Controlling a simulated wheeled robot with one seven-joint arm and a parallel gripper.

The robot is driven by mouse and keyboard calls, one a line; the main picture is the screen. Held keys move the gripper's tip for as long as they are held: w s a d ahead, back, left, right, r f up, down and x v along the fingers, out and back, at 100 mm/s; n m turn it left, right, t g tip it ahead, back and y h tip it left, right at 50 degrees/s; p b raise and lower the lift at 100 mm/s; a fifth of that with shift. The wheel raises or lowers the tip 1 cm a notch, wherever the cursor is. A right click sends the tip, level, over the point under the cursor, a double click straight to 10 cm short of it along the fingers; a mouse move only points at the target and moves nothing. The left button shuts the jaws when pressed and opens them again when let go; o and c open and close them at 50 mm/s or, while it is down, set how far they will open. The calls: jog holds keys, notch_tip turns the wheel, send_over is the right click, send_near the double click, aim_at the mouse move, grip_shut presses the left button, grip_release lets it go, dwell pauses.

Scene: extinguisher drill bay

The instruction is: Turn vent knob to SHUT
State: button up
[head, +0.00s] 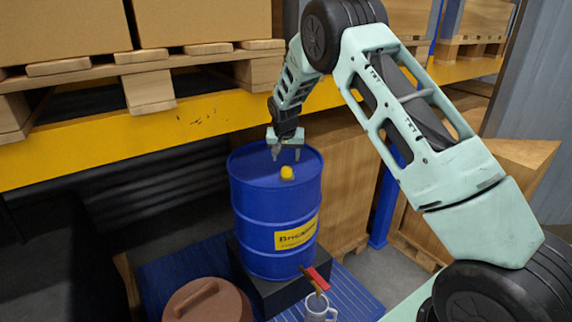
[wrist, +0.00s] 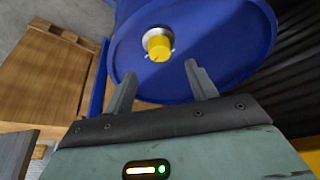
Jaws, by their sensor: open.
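The yellow vent knob (head: 287,173) sits on top of a blue drum (head: 257,215) with a yellow label. In the wrist view the vent knob (wrist: 159,46) stands on a pale round collar on the drum's lid (wrist: 215,55). No SHUT marking is readable in either view. My gripper (head: 286,155) is above the lid, just behind the knob in the head view. In the wrist view my gripper (wrist: 158,75) has its two fingers apart, one on each side below the knob. Nothing is between the fingers, and the knob appears clear of them.
A yellow rack beam (head: 180,122) with pallets and boxes runs behind the drum. The drum stands on a black block (head: 272,290) over a blue ribbed platform (head: 345,292).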

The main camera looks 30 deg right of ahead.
aim_at(287, 169)
jog(key=p+x, duration=0.2)
jog(key=x, duration=0.5)
jog(key=shift+d+f, duration=0.1)
jog(key=shift+f, duration=0.25)
jog(key=c, duration=1)
